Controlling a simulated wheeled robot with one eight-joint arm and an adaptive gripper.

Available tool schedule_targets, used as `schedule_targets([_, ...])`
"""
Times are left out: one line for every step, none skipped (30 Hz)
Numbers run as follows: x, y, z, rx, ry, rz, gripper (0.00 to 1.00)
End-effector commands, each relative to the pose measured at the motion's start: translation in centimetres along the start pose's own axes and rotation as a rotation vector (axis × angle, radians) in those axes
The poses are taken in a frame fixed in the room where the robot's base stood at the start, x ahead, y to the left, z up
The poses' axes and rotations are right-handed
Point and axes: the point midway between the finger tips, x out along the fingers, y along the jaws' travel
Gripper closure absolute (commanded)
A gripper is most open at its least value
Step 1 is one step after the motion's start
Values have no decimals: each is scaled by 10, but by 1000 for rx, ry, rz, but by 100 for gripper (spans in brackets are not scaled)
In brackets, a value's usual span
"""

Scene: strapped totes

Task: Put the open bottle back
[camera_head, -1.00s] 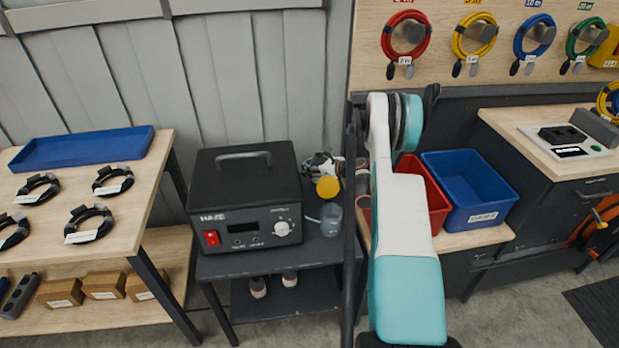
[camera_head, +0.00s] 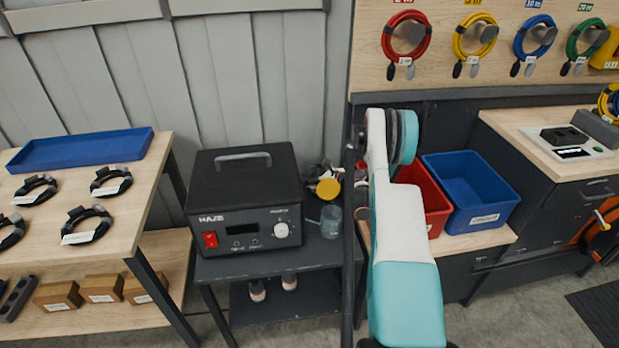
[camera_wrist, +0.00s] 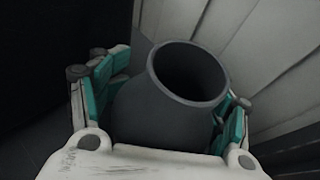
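In the wrist view a dark grey bottle (camera_wrist: 165,112) with a wide, uncapped round mouth stands between the teal-padded fingers of my gripper (camera_wrist: 168,115). The fingers lie close against both sides of it, so my gripper looks shut on it; the bottle's lower part is hidden. In the head view my gripper (camera_head: 324,175) is small and partly hidden, just right of the black HAZE machine (camera_head: 245,195). A yellow round thing (camera_head: 328,188) shows there, and below it a clear bluish jar (camera_head: 331,222) stands on the dark cart.
The HAZE machine fills most of the cart (camera_head: 225,268). A red bin (camera_head: 433,200) and a blue bin (camera_head: 470,190) are at right. A table with a blue tray (camera_head: 80,150) is at left. A panelled wall stands behind.

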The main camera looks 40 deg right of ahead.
Motion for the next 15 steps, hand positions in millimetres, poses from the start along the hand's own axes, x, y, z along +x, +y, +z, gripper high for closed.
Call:
schedule_targets([0, 0, 0, 0, 0, 0, 32])
schedule_targets([0, 0, 0, 0, 0, 0, 32])
schedule_targets([0, 0, 0, 0, 0, 0, 32])
schedule_targets([0, 0, 0, 0, 0, 0, 32])
schedule_targets([0, 0, 0, 0, 0, 0, 32])
schedule_targets([0, 0, 0, 0, 0, 0, 32])
schedule_targets([0, 0, 1, 0, 0, 0, 32])
schedule_targets([-1, 0, 2, 0, 0, 0, 32])
schedule_targets([-1, 0, 3, 0, 0, 0, 32])
schedule_targets([-4, 0, 3, 0, 0, -1, 32])
schedule_targets([-8, -1, 3, 1, 0, -1, 32])
schedule_targets([-13, -1, 4, 1, 0, -1, 32])
schedule_targets([-18, -1, 4, 2, 0, -2, 32])
schedule_targets([-24, -1, 4, 2, 0, -2, 32])
schedule_targets([-31, -1, 4, 2, 0, -3, 32])
